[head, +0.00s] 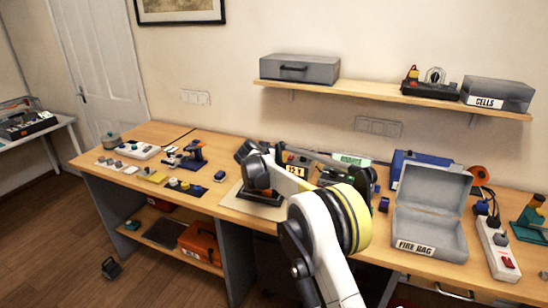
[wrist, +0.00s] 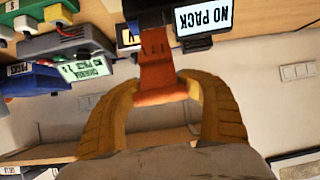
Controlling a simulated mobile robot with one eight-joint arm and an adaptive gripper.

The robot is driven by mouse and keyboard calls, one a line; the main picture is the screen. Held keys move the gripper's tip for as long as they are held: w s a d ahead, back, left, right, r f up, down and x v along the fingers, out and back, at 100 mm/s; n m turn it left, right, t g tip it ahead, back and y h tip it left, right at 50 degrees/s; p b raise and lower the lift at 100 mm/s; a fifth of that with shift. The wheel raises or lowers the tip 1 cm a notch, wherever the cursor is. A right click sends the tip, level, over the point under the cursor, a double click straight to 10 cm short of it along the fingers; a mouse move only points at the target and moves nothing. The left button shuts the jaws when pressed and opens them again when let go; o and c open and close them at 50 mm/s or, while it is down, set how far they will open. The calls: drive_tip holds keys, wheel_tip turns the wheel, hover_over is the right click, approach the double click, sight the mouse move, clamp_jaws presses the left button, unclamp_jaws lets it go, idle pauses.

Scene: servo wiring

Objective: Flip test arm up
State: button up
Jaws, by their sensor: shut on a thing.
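In the wrist view, my gripper (wrist: 163,92) has its two yellow-brown fingers closed on an orange-red arm (wrist: 156,62), which I take for the test arm. The arm runs from between the fingertips to a dark body at the top of that picture. A sign reading NO PACK (wrist: 208,18) sits right beside that body. In the head view, my white and yellow arm covers much of the middle of the bench. The fingertips and the held arm cannot be made out clearly there.
The wooden bench (head: 140,180) is crowded. An open grey case marked FIRE BAG (head: 430,225) stands right of my arm, with a power strip (head: 497,250) beyond it. A blue clamp-like tool (head: 192,157) is to the left. A shelf (head: 380,90) hangs above.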

drive_tip(key=shift+r, duration=0.1)
idle(0.7)
drive_tip(key=o, duration=2)
drive_tip(key=shift+s, duration=0.1)
drive_tip(key=v, duration=1.2)
